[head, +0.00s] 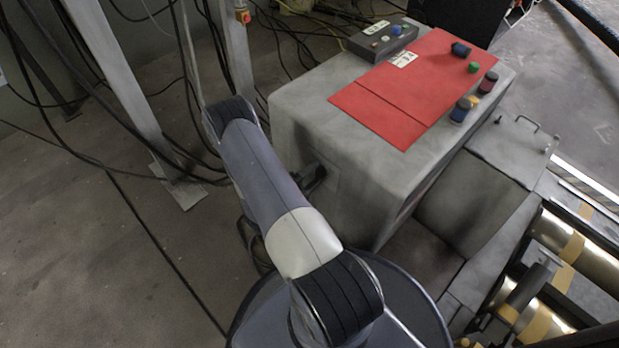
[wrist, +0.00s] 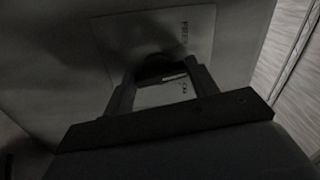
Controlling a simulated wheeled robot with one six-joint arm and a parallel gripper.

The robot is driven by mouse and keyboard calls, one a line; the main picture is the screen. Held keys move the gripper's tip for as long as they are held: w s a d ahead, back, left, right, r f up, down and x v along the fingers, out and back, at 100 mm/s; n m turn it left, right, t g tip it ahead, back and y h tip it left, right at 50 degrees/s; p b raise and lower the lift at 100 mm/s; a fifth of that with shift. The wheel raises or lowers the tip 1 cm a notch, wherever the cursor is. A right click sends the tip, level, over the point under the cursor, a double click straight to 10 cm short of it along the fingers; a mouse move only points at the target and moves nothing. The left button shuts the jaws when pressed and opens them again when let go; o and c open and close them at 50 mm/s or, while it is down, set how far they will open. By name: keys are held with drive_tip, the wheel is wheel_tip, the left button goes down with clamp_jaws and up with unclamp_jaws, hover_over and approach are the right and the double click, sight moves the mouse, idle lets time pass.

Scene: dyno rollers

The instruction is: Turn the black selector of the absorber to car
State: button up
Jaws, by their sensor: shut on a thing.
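The absorber appears to be the large grey cabinet (head: 300,120), with my gripper (head: 312,178) at its left side face. In the wrist view my gripper (wrist: 161,80) is shut on the black selector (wrist: 158,66), a dark knob between the two fingers. A pale plate (wrist: 196,42) lies behind the knob, with dark lettering running sideways on its right. The lettering is too dim to read surely. A small light label (wrist: 170,90) shows between the fingers. The way the selector points cannot be made out. In the head view my arm hides much of this area.
A red panel (head: 405,95) with buttons and small coloured items covers the cabinet's top. A grey control box (head: 383,40) stands at its back edge. Metal rollers (head: 548,318) lie at lower right. Cables and a post (head: 115,80) stand at left; the floor (head: 90,250) there is mostly open.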

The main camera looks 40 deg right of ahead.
drive_tip(key=m+b, duration=0.3)
drive_tip(key=m, duration=0.8)
drive_tip(key=shift+r, duration=0.2)
idle(0.4)
drive_tip(key=o, duration=1)
drive_tip(key=shift+s+f, duration=0.1)
drive_tip(key=a+p, duration=0.1)
drive_tip(key=a, duration=0.6)
drive_tip(key=a+p, duration=0.1)
drive_tip(key=a, duration=0.2)
drive_tip(key=shift+s+a+p, duration=0.3)
drive_tip(key=shift+s+a, duration=0.1)
